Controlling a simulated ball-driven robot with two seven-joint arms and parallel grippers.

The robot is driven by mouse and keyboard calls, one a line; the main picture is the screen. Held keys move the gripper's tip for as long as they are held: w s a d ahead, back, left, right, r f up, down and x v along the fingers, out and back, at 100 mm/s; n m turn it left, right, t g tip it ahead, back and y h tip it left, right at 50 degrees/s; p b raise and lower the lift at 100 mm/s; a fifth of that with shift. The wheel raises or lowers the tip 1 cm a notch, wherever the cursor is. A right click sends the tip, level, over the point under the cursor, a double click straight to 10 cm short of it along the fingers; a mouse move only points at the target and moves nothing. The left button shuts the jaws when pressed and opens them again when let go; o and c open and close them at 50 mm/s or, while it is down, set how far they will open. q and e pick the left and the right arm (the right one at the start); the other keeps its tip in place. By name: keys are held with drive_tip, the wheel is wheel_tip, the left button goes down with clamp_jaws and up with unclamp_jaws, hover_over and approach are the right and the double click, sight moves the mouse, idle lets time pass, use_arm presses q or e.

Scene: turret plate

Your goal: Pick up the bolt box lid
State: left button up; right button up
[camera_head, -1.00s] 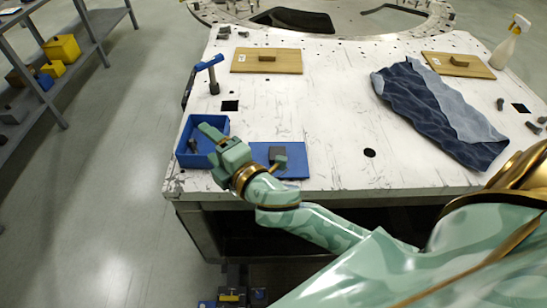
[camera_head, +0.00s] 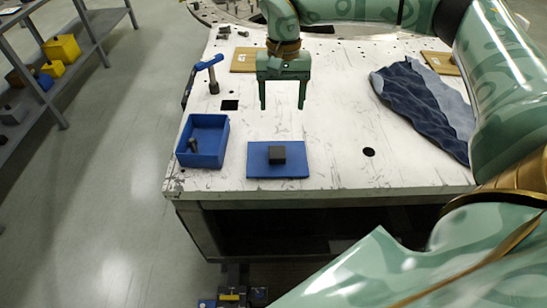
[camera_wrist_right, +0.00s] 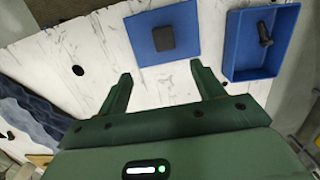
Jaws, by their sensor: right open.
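The bolt box lid (camera_head: 259,168) is a flat blue plate with a dark block-shaped handle (camera_head: 277,154). It lies flat on the white table, and it also shows at the top of the right wrist view (camera_wrist_right: 186,49). The open blue bolt box (camera_head: 222,143) stands just left of the lid, with a dark bolt (camera_head: 192,145) inside; the box also shows in the right wrist view (camera_wrist_right: 240,68). My right gripper (camera_head: 283,106) is open and empty, fingers pointing down, above the table and beyond the lid. My left gripper is not in view.
A blue-handled hammer-like tool (camera_head: 211,65) stands behind the box. A dark blue cloth (camera_head: 425,105) lies to the right. Wooden lids (camera_head: 242,60) lie at the back, partly hidden by my arm. The table's front edge is close to the blue lid.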

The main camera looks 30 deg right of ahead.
drive_tip(key=b, duration=0.1)
hover_over(277, 152)
drive_tip(key=d, duration=0.1)
wheel_tip(277, 152, down, 10)
drive_tip(key=shift+w+r, duration=0.1)
drive_tip(key=shift+w, duration=0.05)
drive_tip(key=f, duration=0.3)
drive_tip(key=a+f, duration=0.1)
drive_tip(key=f, duration=0.1)
drive_tip(key=shift+f+b, duration=0.15)
drive_tip(key=shift+b, duration=0.25)
drive_tip(key=c, duration=1.1)
